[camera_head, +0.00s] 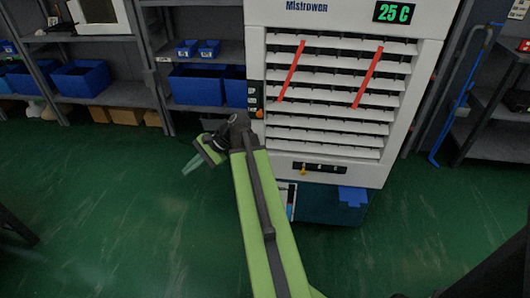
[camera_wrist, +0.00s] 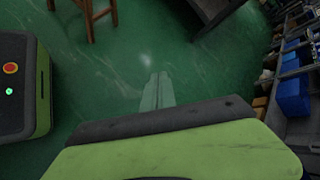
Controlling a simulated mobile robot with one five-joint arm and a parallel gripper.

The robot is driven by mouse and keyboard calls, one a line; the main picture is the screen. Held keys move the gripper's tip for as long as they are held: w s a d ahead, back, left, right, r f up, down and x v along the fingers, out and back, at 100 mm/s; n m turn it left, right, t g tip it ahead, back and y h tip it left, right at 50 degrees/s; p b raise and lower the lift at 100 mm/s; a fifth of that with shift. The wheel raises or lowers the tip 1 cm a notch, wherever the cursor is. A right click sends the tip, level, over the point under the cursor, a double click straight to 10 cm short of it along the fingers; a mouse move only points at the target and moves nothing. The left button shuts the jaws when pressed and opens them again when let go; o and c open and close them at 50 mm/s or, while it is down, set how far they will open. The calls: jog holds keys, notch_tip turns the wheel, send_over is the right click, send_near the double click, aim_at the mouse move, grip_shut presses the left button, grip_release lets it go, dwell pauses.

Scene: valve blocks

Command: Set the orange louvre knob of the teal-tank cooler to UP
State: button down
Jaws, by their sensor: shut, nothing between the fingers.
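The white cooler (camera_head: 420,120) stands at the right of centre in the head view, with a dark teal-blue tank (camera_head: 325,205) under it. A small orange spot (camera_head: 260,113) shows at the foot of a black labelled strip (camera_head: 254,92) on its left edge. A yellow-orange knob (camera_head: 303,169) sits at the left of a horizontal black panel below the louvres. I cannot read either setting clearly. My gripper (camera_head: 190,167) is left of the cooler, pointing down-left, away from both. Its pale fingers are together and empty in the wrist view (camera_wrist: 157,92).
Shelves with blue bins (camera_head: 82,78) stand behind on the left. Another shelf (camera_head: 480,130) and a blue pipe (camera_head: 452,105) are at the right. Red ribbons (camera_head: 368,77) hang over the louvres. Green floor is clear at the left. A wooden stool (camera_wrist: 95,15) shows in the wrist view.

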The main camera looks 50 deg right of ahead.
jog(key=s+d+f+m+t+b, duration=0.2)
jog(key=d+m+t+b, duration=0.15)
jog(key=d, duration=0.35)
jog(key=s+d+f+m+t+b, duration=0.1)
jog(key=d+f+m+t+b, duration=0.1)
jog(key=d+m+b, duration=0.4)
jog(key=m+t+h+b, duration=0.3)
jog(key=m+t+b, duration=0.3)
jog(key=m+t, duration=0.3)
send_near(260, 113)
jog(key=w+f+n, duration=0.1)
jog(key=w+f, duration=0.3)
jog(key=f, duration=0.1)
jog(key=shift+t, duration=0.25)
jog(key=w+r+p, duration=0.1)
jog(key=r, duration=0.1)
jog(key=w+a+r+p, duration=0.1)
jog(key=p, duration=0.1)
jog(key=shift+w+r, duration=0.1)
jog(key=shift+r, duration=0.25)
